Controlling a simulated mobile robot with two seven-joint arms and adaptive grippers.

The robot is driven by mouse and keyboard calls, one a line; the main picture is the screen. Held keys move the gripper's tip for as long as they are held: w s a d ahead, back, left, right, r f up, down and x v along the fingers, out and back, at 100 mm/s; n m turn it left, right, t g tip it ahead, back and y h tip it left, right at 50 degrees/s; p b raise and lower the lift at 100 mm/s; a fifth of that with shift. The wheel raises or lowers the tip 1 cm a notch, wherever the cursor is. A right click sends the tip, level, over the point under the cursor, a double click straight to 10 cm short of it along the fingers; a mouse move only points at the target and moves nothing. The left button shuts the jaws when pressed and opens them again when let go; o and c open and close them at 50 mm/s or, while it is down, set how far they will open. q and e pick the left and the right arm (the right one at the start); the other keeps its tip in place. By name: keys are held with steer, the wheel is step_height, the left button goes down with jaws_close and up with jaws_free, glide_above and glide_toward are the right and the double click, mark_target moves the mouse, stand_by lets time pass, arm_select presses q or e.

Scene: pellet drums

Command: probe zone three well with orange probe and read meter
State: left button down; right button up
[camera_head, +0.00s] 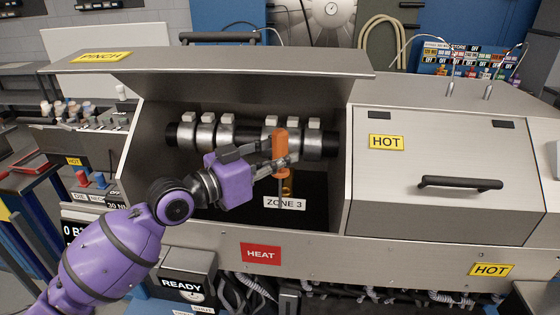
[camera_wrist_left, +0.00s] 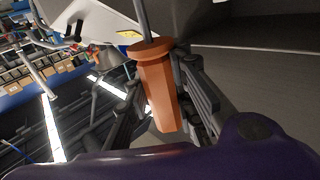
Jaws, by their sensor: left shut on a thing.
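My left gripper (camera_head: 280,156) is shut on the orange probe (camera_head: 281,139) inside the open barrel bay. The probe is upright, and its thin metal shaft points down in front of the ZONE 3 label (camera_head: 271,202). A small brass-coloured ring (camera_head: 288,187) shows just right of the shaft; I cannot tell whether the tip is in it or in front of it. In the left wrist view the orange handle (camera_wrist_left: 161,95) sits between the finger pads, with the grey shaft leading away. I cannot identify the meter for sure. My right gripper is not in view.
The raised PINCH lid (camera_head: 210,66) hangs above the bay. Silver heater bands (camera_head: 204,135) line the barrel behind my gripper. A closed cover (camera_head: 450,160) marked HOT stands at right. A red HEAT sign (camera_head: 261,253) and a READY box (camera_head: 183,285) are below.

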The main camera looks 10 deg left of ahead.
arm_select(q)
steer(key=w+f+b, duration=0.2)
steer(key=w+b, duration=0.4)
steer(key=w, duration=0.5)
steer(key=shift+w+f+b, duration=0.3)
steer(key=shift+w, duration=0.05)
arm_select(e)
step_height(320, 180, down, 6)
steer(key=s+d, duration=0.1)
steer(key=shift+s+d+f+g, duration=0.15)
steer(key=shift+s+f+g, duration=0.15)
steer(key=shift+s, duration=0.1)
arm_select(q)
steer(key=shift+a, duration=0.1)
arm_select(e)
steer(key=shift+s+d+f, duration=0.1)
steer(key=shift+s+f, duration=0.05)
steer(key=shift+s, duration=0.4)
arm_select(q)
steer(key=shift+f, duration=0.1)
